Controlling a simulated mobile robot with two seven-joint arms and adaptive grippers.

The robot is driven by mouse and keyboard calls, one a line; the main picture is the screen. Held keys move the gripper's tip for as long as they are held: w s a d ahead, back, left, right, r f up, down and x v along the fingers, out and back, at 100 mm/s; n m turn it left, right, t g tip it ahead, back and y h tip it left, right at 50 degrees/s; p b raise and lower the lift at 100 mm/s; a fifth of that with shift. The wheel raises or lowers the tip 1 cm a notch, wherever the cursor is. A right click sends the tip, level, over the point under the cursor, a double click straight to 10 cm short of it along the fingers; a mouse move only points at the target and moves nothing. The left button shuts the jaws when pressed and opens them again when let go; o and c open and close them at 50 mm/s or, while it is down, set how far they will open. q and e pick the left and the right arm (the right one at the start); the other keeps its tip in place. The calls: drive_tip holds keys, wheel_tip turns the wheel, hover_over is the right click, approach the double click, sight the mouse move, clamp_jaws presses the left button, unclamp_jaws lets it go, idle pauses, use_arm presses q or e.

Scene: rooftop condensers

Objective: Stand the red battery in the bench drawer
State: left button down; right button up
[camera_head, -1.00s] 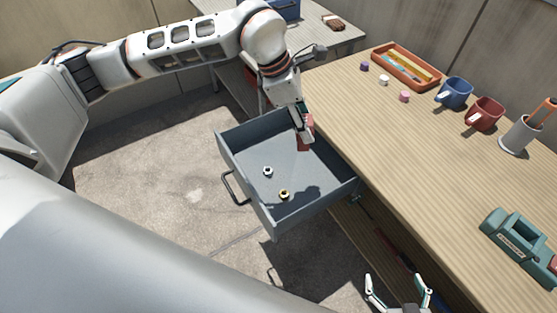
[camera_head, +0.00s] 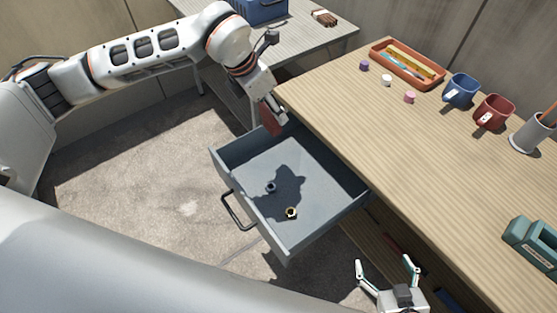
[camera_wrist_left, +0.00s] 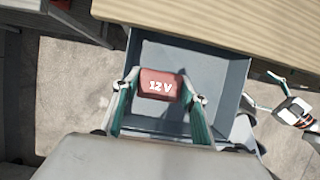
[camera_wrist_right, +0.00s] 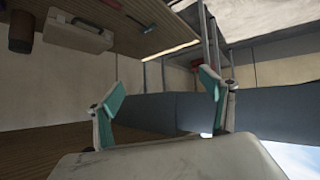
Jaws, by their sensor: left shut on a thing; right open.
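The red battery (camera_head: 270,121) is held in my left gripper (camera_head: 274,110), above the drawer's far corner in the head view. In the left wrist view, the battery (camera_wrist_left: 158,85) shows a white "12 V" between the two fingers, with the drawer below. The grey bench drawer (camera_head: 250,212) is pulled open. It holds two small nut-like pieces, one dark (camera_head: 270,187) and one gold (camera_head: 291,213), and no battery stands on its floor. A shadow falls across that floor. My right gripper (camera_head: 388,266) is open and empty, at the bottom of the head view.
The wooden bench (camera_head: 400,140) carries an orange tray (camera_head: 407,65), small coloured pieces, a blue mug (camera_head: 460,91), a red mug (camera_head: 493,112), a grey holder (camera_head: 528,134) and a teal case (camera_head: 533,242). A second table (camera_head: 300,40) stands behind. Most of the drawer floor is free.

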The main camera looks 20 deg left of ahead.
use_arm(q)
wheel_tip(320, 180, down, 17)
drive_tip(key=shift+f+b, duration=0.15)
drive_tip(key=shift+b, duration=0.95)
drive_tip(key=c, duration=1.2)
unclamp_jaws()
